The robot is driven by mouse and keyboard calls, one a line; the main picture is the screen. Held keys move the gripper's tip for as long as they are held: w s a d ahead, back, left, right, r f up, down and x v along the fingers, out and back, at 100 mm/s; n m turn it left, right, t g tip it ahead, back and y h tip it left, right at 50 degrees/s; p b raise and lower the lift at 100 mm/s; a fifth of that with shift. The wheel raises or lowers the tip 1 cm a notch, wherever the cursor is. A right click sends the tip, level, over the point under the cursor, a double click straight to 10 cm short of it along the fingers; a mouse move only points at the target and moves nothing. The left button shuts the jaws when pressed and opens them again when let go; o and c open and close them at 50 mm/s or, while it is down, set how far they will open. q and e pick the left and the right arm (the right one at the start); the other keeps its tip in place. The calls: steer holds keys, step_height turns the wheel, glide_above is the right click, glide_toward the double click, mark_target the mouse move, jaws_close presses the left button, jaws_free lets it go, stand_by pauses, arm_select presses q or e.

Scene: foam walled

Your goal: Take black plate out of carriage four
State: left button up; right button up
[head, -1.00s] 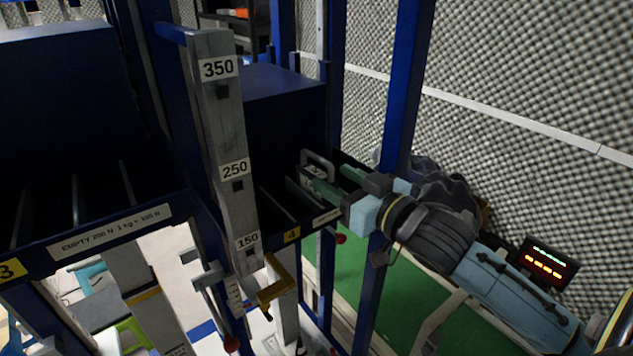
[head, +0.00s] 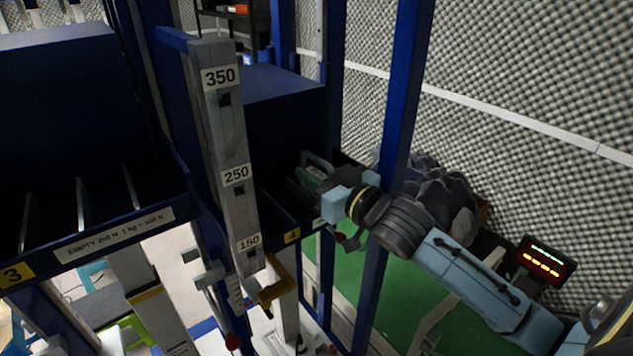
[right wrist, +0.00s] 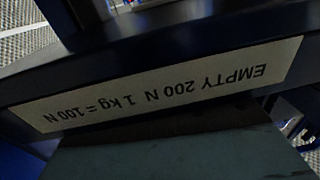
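Carriage four (head: 310,227) is the dark blue tray with the yellow 4 tag, right of the grey numbered post in the head view. Its interior is very dark, and I cannot clearly make out the black plate. A grey handle-shaped piece (head: 318,160) stands at the tray's right side. My right gripper (head: 312,177) reaches in over the tray's front lip from the right, its green finger beside this piece. My wrist hides most of the fingers, so I cannot tell whether they grip. The right wrist view shows an upside-down "EMPTY 200 N" label (right wrist: 165,85) close up. My left gripper is out of view.
A grey post (head: 232,155) marked 150, 250 and 350 stands left of carriage four. A blue upright (head: 398,110) stands right of it, close to my right arm. Carriage three (head: 115,232) is at left. A dark lumpy heap (head: 440,195) lies behind my arm.

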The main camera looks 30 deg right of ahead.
jaws_close()
steer(key=shift+r, duration=0.2)
steer(key=shift+r, duration=0.1)
